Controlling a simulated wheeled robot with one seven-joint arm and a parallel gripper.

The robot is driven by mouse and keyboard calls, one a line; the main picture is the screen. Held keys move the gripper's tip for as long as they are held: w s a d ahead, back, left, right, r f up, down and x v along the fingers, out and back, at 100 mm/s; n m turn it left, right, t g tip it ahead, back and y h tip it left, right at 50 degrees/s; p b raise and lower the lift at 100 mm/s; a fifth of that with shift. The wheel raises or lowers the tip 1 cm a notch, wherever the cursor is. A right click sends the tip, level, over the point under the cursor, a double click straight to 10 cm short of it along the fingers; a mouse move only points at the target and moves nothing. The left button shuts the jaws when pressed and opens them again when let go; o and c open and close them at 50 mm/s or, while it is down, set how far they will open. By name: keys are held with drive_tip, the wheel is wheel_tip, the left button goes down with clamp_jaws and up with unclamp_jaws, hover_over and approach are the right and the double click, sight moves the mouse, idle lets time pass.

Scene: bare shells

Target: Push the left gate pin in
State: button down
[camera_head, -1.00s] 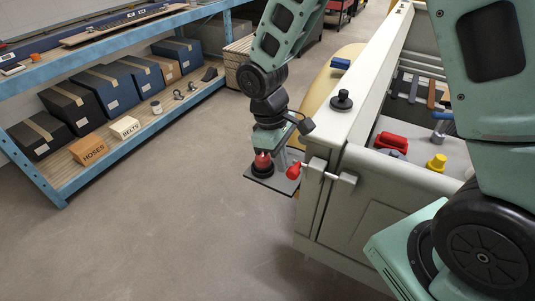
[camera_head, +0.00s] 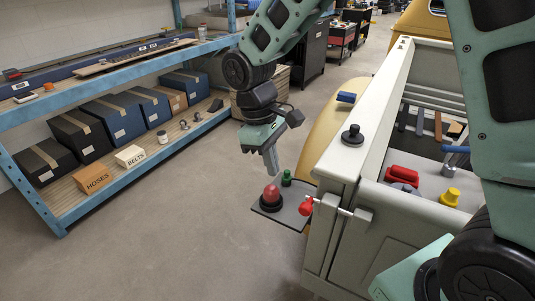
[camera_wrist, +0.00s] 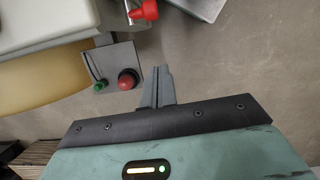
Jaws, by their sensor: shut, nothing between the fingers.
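The left gate pin is a light rod with a red knob (camera_head: 306,206) at the corner of the pale truck bed. Its rod runs from the knob to a bracket (camera_head: 361,218) on the tailgate, and the knob stands out to the left of the corner. The red knob also shows at the top of the wrist view (camera_wrist: 147,10). My gripper (camera_head: 272,172) is shut and empty, pointing down to the upper left of the knob, apart from it. In the wrist view its closed fingers (camera_wrist: 157,76) are below the knob. The right gate pin is not identifiable.
A small dark plate (camera_head: 268,208) beside the corner carries a red dome button (camera_head: 271,194) and a green knob (camera_head: 287,178), close to the pin. A black knob (camera_head: 352,135) stands on the bed rail. A blue shelf (camera_head: 60,228) is at left; the floor between is clear.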

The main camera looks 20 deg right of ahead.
drive_tip(key=shift+v, duration=1.55)
drive_tip(key=s+a+f+t+y+b, duration=0.1)
drive_tip(key=s+a, duration=0.2)
drive_tip(key=s, duration=0.7)
drive_tip(key=s+a+f+t+y+b, duration=0.1)
drive_tip(key=s+a+f+b, duration=0.1)
drive_tip(key=s, duration=0.9)
drive_tip(key=shift+a+f, duration=0.15)
drive_tip(key=shift+a, duration=0.45)
